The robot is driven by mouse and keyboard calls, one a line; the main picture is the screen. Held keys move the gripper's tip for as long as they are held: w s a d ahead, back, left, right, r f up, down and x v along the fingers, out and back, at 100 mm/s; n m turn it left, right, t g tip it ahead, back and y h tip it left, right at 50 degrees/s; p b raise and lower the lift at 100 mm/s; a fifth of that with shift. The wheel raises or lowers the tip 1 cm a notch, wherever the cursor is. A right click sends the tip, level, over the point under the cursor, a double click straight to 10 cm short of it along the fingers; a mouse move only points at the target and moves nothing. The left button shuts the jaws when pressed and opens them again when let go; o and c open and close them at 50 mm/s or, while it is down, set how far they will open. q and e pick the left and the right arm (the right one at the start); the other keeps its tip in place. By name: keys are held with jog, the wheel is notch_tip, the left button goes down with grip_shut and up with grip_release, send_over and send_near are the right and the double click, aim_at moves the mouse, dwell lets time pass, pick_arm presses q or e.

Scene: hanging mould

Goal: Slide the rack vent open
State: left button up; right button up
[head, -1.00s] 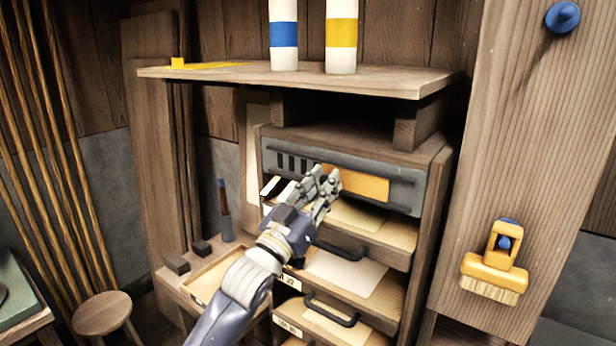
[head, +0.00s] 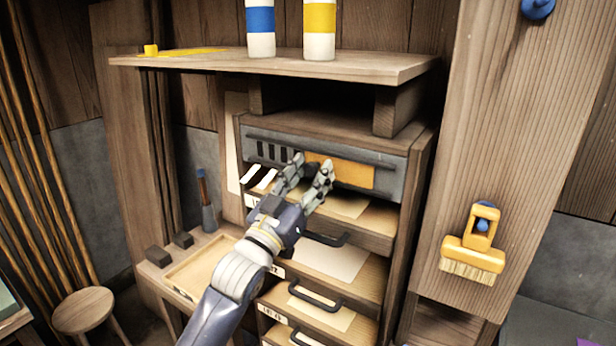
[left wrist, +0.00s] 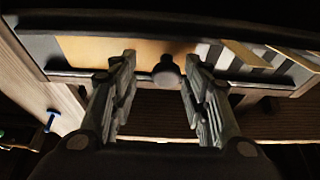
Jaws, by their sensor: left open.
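The rack vent is a grey panel (head: 392,181) across the top of the wooden rack, with dark upright slots (head: 270,151) at its left. An orange plate (head: 350,175) covers its middle; it also shows in the left wrist view (left wrist: 90,50). A dark round knob (left wrist: 166,72) stands out at the plate's slotted end. My left gripper (head: 311,168) is in front of the panel, open, its fingers on either side of the knob with gaps visible. In the left wrist view the fingers (left wrist: 163,65) hold nothing. My right gripper is not in view.
Drawers with dark handles (head: 325,240) lie below the vent. A shelf (head: 275,66) with two banded white cylinders overhangs it. An upright board (head: 510,130) with a hanging yellow brush (head: 472,245) stands at the right. A low tray (head: 205,265) is at the lower left.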

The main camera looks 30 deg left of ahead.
pick_arm(q)
jog(key=shift+s+a+f, duration=0.15)
jog(key=shift+s+f, duration=0.15)
jog(key=shift+s, duration=0.05)
jog(key=d+v, duration=0.1)
jog(key=v, duration=1)
jog(key=shift+s+a+r, duration=0.15)
jog(key=shift+a+r, duration=0.05)
jog(key=shift+a, duration=0.1)
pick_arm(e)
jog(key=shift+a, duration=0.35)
